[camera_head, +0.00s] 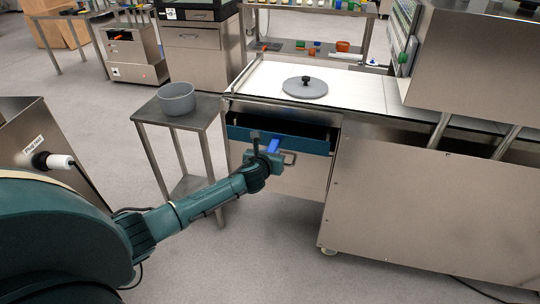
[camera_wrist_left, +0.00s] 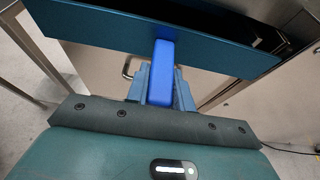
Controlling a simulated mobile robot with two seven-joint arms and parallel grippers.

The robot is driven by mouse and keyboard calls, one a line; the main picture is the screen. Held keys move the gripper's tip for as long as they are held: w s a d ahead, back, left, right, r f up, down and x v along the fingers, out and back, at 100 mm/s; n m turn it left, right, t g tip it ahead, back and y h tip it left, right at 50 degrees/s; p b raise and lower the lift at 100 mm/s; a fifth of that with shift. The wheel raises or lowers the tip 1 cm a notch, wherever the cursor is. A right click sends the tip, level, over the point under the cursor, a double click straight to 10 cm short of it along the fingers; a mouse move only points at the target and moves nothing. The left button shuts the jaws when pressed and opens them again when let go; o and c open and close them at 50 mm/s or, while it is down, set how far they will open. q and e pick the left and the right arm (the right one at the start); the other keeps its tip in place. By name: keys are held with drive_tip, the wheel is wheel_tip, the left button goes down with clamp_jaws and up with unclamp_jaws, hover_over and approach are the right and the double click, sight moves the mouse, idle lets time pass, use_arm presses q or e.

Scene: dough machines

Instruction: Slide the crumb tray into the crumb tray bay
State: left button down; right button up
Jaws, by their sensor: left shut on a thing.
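The crumb tray (camera_head: 305,144) shows as a teal-blue front panel below the worktop of the steel machine; it also shows in the left wrist view (camera_wrist_left: 105,34). A bright blue handle (camera_wrist_left: 163,62) sticks out from the panel. My left gripper (camera_head: 270,158) is shut on this handle, with its jaws (camera_wrist_left: 160,90) on both sides of it. The dark opening of the crumb tray bay (camera_head: 290,127) shows behind and above the panel. The front panel stands out from the cabinet face. The rest of the tray is hidden. My right gripper is not in view.
A small steel side table (camera_head: 208,112) with a grey bowl (camera_head: 176,98) stands just left of the machine. A grey round lid (camera_head: 305,87) lies on the worktop. A cabinet door with a handle (camera_head: 289,157) is below the tray. The floor in front is clear.

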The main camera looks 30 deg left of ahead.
sight(274, 147)
use_arm(q)
drive_tip(key=shift+w+a+b, duration=0.15)
drive_tip(key=shift+w+b, duration=0.05)
drive_tip(key=shift+w, duration=0.4)
drive_tip(key=shift+w+a+b, duration=0.15)
drive_tip(key=shift+w, duration=0.8)
drive_tip(key=shift+a+r, duration=0.1)
drive_tip(key=c, duration=1.1)
unclamp_jaws()
drive_tip(key=shift+o, duration=0.2)
drive_tip(key=o, duration=1.1)
drive_tip(key=shift+c, duration=0.2)
